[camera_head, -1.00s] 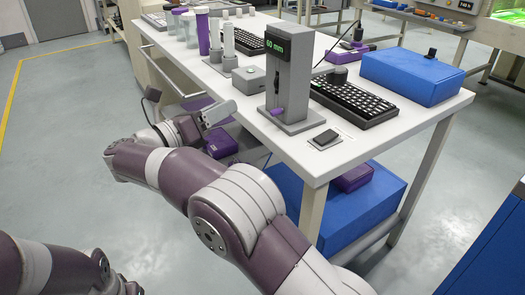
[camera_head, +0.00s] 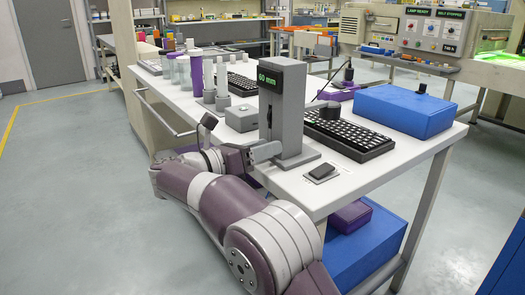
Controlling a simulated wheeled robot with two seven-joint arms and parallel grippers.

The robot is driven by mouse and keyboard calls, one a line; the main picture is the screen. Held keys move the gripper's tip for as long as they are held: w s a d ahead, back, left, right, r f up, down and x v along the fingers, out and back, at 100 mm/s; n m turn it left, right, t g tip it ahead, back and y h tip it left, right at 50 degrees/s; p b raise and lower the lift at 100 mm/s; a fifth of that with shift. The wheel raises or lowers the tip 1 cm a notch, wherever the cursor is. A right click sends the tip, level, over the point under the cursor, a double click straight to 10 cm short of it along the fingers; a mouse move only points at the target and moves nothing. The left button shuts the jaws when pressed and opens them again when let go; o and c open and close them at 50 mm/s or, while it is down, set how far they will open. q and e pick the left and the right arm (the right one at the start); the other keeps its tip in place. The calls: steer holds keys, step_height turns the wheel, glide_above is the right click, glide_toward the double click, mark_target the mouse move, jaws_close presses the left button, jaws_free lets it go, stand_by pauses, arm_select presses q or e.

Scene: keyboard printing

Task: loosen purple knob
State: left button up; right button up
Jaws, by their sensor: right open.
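The grey height gauge (camera_head: 284,115) stands upright on the front part of the white table, its green display reading 60 mm. The purple knob on its lower left side is hidden now, apparently behind my right gripper. My right gripper (camera_head: 266,152) is at the gauge's lower left side, its light grey fingers pointing right at the column. It is open; I cannot tell whether the knob lies between the fingers. My left gripper is out of view.
Black keyboards (camera_head: 349,133) lie on the table (camera_head: 376,170). A small dark pad (camera_head: 321,171) lies in front of the gauge, a grey box (camera_head: 242,118) behind it. Purple and white cylinders (camera_head: 196,75) stand farther back. A blue box (camera_head: 409,109) sits at the right.

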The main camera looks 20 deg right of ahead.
jaws_close()
steer(key=shift+r+n, duration=0.1)
steer(key=shift+n, duration=0.3)
steer(key=n+p, duration=0.2)
steer(key=n, duration=0.1)
steer(key=shift+r, duration=0.1)
steer(key=n+p, duration=0.3)
steer(key=shift+n, duration=0.3)
steer(key=n+p, duration=1.5)
steer(key=p, duration=0.3)
steer(key=shift+f+n+p, duration=0.15)
steer(key=shift+n+p, duration=0.7)
steer(key=shift+n, duration=0.15)
steer(key=shift+f+n+p, duration=0.1)
steer(key=shift+n+p, duration=0.75)
steer(key=shift+n, duration=0.15)
